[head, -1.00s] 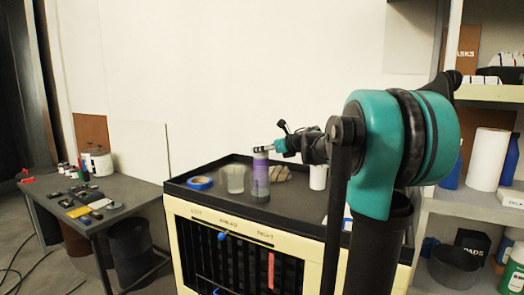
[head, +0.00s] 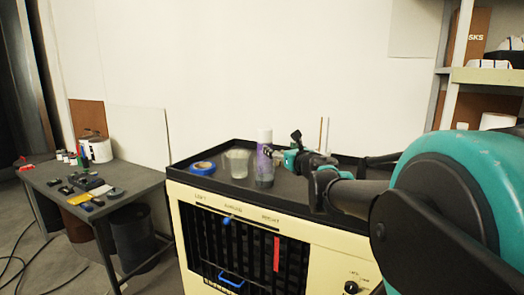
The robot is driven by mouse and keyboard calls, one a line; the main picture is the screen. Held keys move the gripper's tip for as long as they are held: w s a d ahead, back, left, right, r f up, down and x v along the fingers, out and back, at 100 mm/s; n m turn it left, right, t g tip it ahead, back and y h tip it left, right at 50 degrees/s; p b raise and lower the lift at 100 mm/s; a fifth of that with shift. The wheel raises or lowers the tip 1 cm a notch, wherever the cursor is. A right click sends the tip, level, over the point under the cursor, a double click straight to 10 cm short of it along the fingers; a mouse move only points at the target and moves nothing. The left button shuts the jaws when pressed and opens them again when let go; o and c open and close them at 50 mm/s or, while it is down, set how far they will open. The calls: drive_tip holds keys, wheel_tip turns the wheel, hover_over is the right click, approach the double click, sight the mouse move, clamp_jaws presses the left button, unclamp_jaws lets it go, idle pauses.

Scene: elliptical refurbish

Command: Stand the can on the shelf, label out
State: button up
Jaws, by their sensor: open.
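The can (head: 264,167), slim with a white top and a purple label band, stands upright on the dark top of the cream cart (head: 190,230). My gripper (head: 272,154) is open at the can's right side, at about the height of the label's upper part. I cannot tell whether its fingers touch the can or reach around it. The shelf (head: 488,76) is at the upper right, partly cut off by the frame edge and with its lower part hidden by my arm.
A translucent cup (head: 237,163) and a blue tape roll (head: 202,168) stand left of the can. The cart top has a raised dark rim. A grey table (head: 130,182) with small tools and a white tub (head: 100,150) is at the left.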

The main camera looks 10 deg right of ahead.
sight(267, 141)
drive_tip(key=shift+m+h, duration=0.3)
drive_tip(key=x, duration=1.1)
drive_tip(key=shift+f, duration=0.4)
drive_tip(key=shift+d+r+x, duration=0.1)
drive_tip(key=shift+r+x, duration=0.05)
drive_tip(key=shift+x, duration=1.15)
drive_tip(key=shift+d+r+x, duration=0.1)
drive_tip(key=shift+x, duration=1.25)
clamp_jaws()
